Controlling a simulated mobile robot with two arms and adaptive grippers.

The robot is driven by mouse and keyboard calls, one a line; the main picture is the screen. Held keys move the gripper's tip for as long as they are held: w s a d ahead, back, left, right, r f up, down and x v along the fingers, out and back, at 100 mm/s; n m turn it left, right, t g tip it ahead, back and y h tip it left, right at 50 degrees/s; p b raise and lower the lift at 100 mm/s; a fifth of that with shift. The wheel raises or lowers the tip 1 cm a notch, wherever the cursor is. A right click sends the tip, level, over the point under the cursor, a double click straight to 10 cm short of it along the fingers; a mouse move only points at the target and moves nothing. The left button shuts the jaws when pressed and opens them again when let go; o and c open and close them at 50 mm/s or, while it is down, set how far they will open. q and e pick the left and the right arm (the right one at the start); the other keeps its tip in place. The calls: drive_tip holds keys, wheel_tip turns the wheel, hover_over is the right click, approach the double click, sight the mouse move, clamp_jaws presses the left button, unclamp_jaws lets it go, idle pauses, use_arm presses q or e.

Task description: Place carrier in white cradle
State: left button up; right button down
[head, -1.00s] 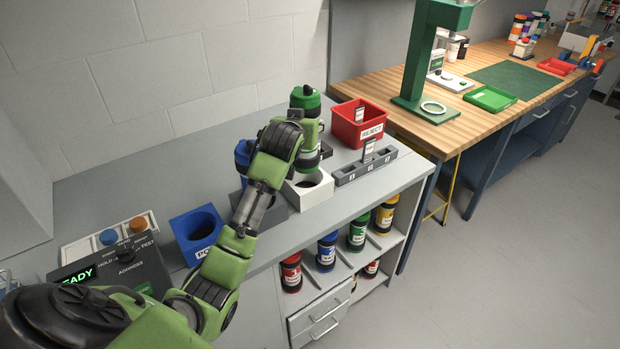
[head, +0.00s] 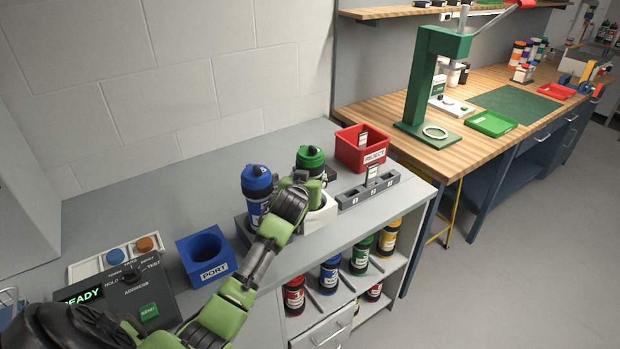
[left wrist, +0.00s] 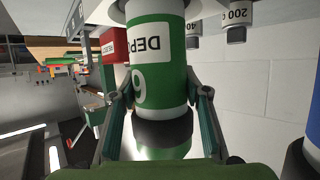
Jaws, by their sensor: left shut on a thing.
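The green carrier (head: 310,157), with a green and black cap, stands upright at the white cradle (head: 322,217). Its lower part looks to be inside the cradle opening, but my gripper hides the contact, so I cannot tell if it rests on the bottom. My left gripper (head: 297,183) is shut on the carrier. In the left wrist view, the carrier (left wrist: 158,57) shows a green label with "DEPO" and a 6, between the two fingers of my left gripper (left wrist: 162,112). My right gripper is not in view.
A blue-capped carrier (head: 257,180) stands just left of my gripper. A blue PORT holder (head: 206,256) and control box (head: 130,290) are farther left. A red REJECT bin (head: 361,150) and grey slotted rack (head: 368,191) are to the right. Shelves below hold several carriers.

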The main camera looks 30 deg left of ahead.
use_arm(q)
drive_tip(key=o, duration=1.6)
drive_tip(key=shift+o, duration=0.5)
drive_tip(key=shift+r, duration=0.1)
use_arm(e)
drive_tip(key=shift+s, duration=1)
use_arm(q)
drive_tip(key=shift+s, duration=0.1)
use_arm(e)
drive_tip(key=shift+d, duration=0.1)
use_arm(q)
drive_tip(key=shift+s+d, duration=0.15)
drive_tip(key=shift+s, duration=0.1)
drive_tip(key=b+v, duration=0.1)
drive_tip(key=v, duration=1)
drive_tip(key=shift+r, duration=0.15)
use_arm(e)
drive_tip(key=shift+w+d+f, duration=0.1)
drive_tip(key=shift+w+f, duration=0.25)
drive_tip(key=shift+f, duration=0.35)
